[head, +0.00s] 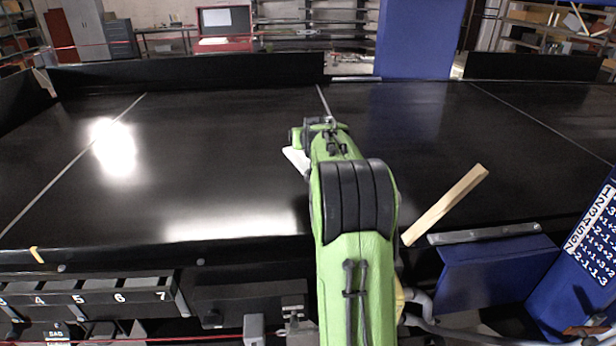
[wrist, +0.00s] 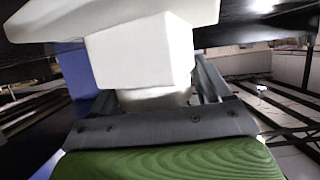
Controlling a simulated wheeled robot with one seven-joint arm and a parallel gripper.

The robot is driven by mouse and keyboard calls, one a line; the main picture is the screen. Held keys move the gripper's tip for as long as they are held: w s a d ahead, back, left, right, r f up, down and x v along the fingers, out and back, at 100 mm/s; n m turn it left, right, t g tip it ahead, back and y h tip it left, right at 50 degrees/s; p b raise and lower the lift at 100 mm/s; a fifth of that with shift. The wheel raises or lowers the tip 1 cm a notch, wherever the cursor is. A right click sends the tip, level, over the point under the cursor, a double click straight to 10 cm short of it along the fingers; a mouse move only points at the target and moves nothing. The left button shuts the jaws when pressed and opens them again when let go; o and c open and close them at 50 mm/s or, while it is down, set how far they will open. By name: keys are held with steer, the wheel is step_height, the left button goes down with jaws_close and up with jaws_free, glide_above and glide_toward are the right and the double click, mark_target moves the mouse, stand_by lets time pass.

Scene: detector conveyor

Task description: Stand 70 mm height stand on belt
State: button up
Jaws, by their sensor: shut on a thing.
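The white stand fills the middle of the wrist view (wrist: 140,50), a blocky body with a wide flat plate at the top of the picture. My gripper (wrist: 155,95) is shut on it, with dark fingers on either side of its narrower part. In the head view only a white corner of the stand (head: 297,158) shows to the left of my green arm. The arm hides the rest of it and the gripper. The black belt (head: 200,130) spreads under and around the arm's end. I cannot tell whether the stand touches the belt.
A wooden strip (head: 445,205) lies slanted at the belt's near edge, right of my arm. A blue post (head: 418,40) stands behind the belt, and a blue panel with numbers (head: 597,240) is at the right. Numbered bins (head: 100,297) sit front left. The belt's left side is clear.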

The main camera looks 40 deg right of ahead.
step_height(320, 180, down, 10)
steer(key=shift+s+a+r, duration=0.1)
steer(key=shift+s+r, duration=0.15)
steer(key=o, duration=1.3)
steer(key=shift+f, duration=0.2)
steer(key=shift+a+r, duration=0.1)
steer(key=shift+r, duration=0.15)
steer(key=b+v, duration=0.1)
steer(key=v, duration=0.6)
steer(key=shift+s+a+b, duration=0.1)
steer(key=shift+s+b, duration=0.15)
steer(key=shift+b, duration=0.1)
